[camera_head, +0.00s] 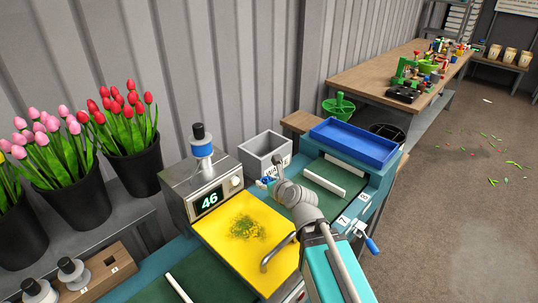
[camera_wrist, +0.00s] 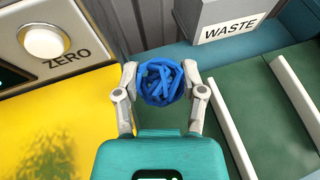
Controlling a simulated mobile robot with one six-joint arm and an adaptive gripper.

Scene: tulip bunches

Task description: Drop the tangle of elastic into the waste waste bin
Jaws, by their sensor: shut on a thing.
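My gripper (camera_wrist: 163,90) is shut on a tangle of blue elastic (camera_wrist: 163,83), with one finger on each side of it in the wrist view. The tangle also shows as a small blue patch at the gripper's tip in the head view (camera_head: 266,180). The waste bin (camera_head: 266,152) is a grey open-topped box behind the gripper in the head view. Its front with the WASTE label (camera_wrist: 229,28) shows at the top right of the wrist view. The tangle is outside the bin, in front of it and a little to the left. The bin's inside is mostly hidden.
A scale with a yellow pan (camera_head: 225,262) holding green clippings stands left of the gripper, its display reading 46. A blue tray (camera_head: 355,143) and green belt with white rails (camera_head: 335,187) lie right. Tulip buckets (camera_head: 80,190) stand at the left.

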